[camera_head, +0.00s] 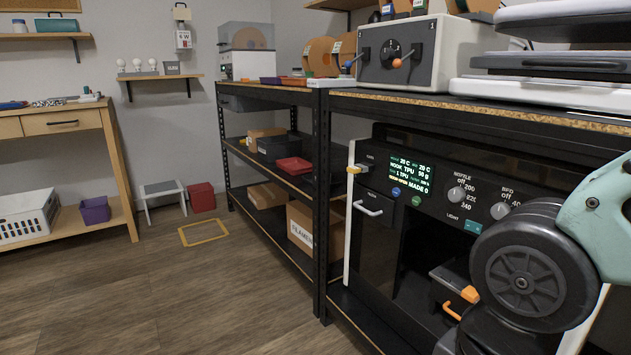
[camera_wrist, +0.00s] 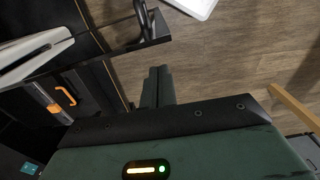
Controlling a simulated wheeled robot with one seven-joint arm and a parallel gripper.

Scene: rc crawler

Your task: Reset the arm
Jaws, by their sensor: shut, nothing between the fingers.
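My gripper (camera_wrist: 158,86) shows in the wrist view, its two dark fingers together and nothing between them. It is over the wooden floor, beside the black machine front. In the head view my arm's dark round joint and pale green link fill the right side, and the gripper itself is out of sight. The black machine (camera_head: 375,232) stands under the bench top, with a lit display (camera_head: 410,175) and knobs. Its lower bay is open and shows an orange handle (camera_head: 470,294). An orange handle also shows in the wrist view (camera_wrist: 66,95), left of my fingers.
A black shelf rack (camera_head: 318,190) stands left of the machine, holding boxes and trays. A control box (camera_head: 440,75) with knobs sits on the bench top. A yellow floor frame (camera_head: 203,233), a small stool (camera_head: 162,188) and a red bin (camera_head: 201,197) are farther back. The left floor is clear.

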